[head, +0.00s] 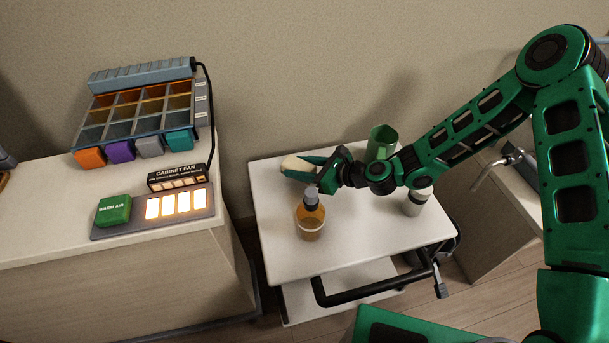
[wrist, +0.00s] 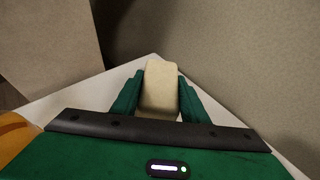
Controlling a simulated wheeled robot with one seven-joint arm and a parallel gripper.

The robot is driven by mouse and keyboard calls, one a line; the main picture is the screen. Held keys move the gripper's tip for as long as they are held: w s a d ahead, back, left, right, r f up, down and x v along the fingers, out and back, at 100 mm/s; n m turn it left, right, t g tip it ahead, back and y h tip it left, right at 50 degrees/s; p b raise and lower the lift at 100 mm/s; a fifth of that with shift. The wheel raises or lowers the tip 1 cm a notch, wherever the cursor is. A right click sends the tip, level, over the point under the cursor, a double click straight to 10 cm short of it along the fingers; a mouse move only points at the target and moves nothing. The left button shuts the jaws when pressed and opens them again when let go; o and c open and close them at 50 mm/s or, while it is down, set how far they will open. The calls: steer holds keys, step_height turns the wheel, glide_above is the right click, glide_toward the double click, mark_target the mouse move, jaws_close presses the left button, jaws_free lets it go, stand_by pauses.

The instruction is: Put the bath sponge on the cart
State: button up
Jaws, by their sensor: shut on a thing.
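The bath sponge (head: 297,163) is a pale cream block at the back left corner of the white-topped cart (head: 350,254). In the wrist view the sponge (wrist: 161,88) sits between the two green fingers. My gripper (head: 302,170) is shut on it, over the cart top. In the wrist view my gripper (wrist: 160,92) has one finger along each side of the sponge. The cart's corner (wrist: 90,95) shows behind and below it. I cannot tell whether the sponge touches the cart top.
On the cart stand an amber bottle (head: 310,222) just in front of my gripper, a green cup (head: 381,143) at the back and a white-and-grey container (head: 416,203) at the right. A cabinet (head: 120,280) with a lit control panel (head: 160,212) stands left. The front middle of the cart is clear.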

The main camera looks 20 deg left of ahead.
steer(key=shift+f, duration=1.7)
steer(key=o, duration=1)
steer(key=shift+f, duration=0.1)
steer(key=shift+o, duration=0.2)
steer(key=v, duration=1.2)
steer(key=shift+s, duration=0.1)
steer(key=shift+d, duration=0.1)
